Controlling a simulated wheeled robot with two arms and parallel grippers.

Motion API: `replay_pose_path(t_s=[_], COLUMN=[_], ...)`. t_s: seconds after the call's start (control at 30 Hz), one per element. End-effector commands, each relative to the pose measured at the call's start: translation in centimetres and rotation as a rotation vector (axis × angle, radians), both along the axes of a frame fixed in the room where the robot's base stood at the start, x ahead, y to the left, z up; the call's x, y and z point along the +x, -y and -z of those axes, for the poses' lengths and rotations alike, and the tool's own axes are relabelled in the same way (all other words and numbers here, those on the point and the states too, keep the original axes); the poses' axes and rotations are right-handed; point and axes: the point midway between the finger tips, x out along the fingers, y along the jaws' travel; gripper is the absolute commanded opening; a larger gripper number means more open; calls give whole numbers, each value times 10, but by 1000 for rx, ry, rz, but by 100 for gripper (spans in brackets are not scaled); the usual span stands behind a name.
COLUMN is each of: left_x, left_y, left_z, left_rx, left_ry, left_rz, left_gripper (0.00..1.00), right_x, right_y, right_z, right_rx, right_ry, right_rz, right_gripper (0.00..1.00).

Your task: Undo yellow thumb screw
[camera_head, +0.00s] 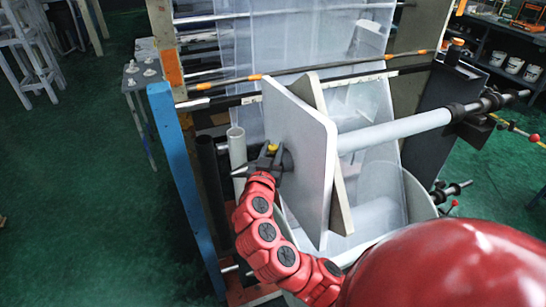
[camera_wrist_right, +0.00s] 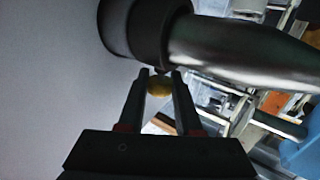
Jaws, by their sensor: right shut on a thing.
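The yellow thumb screw (camera_head: 271,148) sits at the dark collar (camera_head: 286,160) on the near face of a white plate (camera_head: 304,140). In the right wrist view the yellow thumb screw (camera_wrist_right: 160,87) is between the fingertips of my right gripper (camera_wrist_right: 160,76), just below the black collar (camera_wrist_right: 133,30) and metal shaft. My right gripper (camera_head: 266,160) is shut on the screw in the head view too. The screw's threaded part is hidden. My left gripper is not in view.
A long white roller (camera_head: 395,131) runs right from the plate to a dark side panel (camera_head: 440,115). Clear film hangs behind. A blue upright (camera_head: 180,170) stands left of my right arm. Green floor (camera_head: 75,210) is open at the left.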

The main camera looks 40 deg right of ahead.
Motion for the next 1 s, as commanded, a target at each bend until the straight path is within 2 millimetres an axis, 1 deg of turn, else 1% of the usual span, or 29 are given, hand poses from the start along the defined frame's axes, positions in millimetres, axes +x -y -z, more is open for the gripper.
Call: replay_pose_path(t_s=[0.07, 0.17, 0.3, 0.5, 0.6, 0.8, 1.0], left_x=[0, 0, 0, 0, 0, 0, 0], left_y=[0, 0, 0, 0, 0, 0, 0], left_z=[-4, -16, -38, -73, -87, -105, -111], left_rx=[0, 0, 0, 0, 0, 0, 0], left_ry=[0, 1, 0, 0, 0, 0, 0], left_rz=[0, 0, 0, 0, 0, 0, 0], left_gripper=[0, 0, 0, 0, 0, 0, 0], right_x=[-2, -3, -2, -2, -1, 0, 0], right_y=[4, 4, 4, 3, 3, 2, 1], right_z=[-1, -4, -8, -8, -7, -4, -1], right_rx=[5, 5, 6, 5, 3, 2, 1], right_ry=[0, -1, -2, -5, -8, -6, -4], right_rz=[-58, -153, -274, -420, -475, -552, -585], right_gripper=[0, 0, 0, 0, 0, 0, 0])
